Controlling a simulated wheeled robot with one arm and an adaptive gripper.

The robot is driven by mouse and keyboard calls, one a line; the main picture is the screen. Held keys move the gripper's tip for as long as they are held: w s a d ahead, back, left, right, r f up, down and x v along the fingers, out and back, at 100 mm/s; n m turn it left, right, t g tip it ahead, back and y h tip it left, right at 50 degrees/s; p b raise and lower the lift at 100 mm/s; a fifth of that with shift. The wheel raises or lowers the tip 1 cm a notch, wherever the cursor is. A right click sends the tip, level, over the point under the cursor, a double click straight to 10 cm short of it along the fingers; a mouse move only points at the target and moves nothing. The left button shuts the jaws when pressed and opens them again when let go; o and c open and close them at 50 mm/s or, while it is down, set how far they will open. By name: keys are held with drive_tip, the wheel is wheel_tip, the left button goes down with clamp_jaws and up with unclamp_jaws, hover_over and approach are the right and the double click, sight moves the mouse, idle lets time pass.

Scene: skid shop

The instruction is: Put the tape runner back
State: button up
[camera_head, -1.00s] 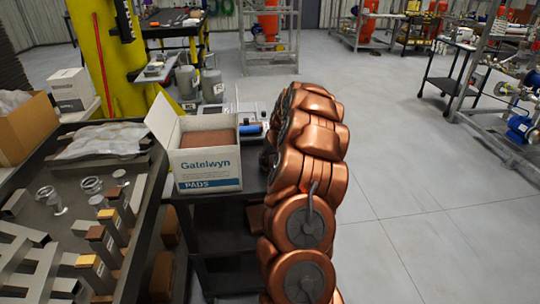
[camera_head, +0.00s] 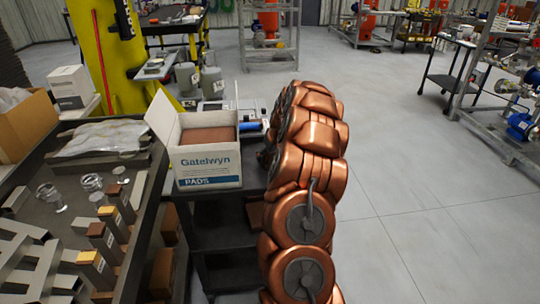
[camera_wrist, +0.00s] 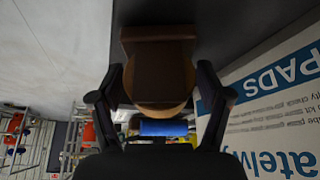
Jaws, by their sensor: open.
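In the wrist view my gripper (camera_wrist: 160,92) is open, with one dark finger on each side of a tan-brown round piece (camera_wrist: 160,88) that has a darker brown block at its far end. A blue cylinder (camera_wrist: 163,128) shows just below it. These look like the tape runner, but I cannot tell whether they are one object or whether the fingers touch it. My arm hides the gripper there.
The pads box stands open on a dark cart (camera_head: 225,235); its printed side (camera_wrist: 272,110) is close right of the gripper in the wrist view. A workbench (camera_head: 75,215) with jars and metal brackets is at left. Grey floor (camera_head: 420,215) right of my arm is clear.

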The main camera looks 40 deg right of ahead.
drive_tip(key=shift+r, duration=0.1)
drive_tip(key=shift+r, duration=0.15)
drive_tip(key=b+v, duration=0.2)
drive_tip(key=v, duration=1)
drive_tip(key=shift+b, duration=0.35)
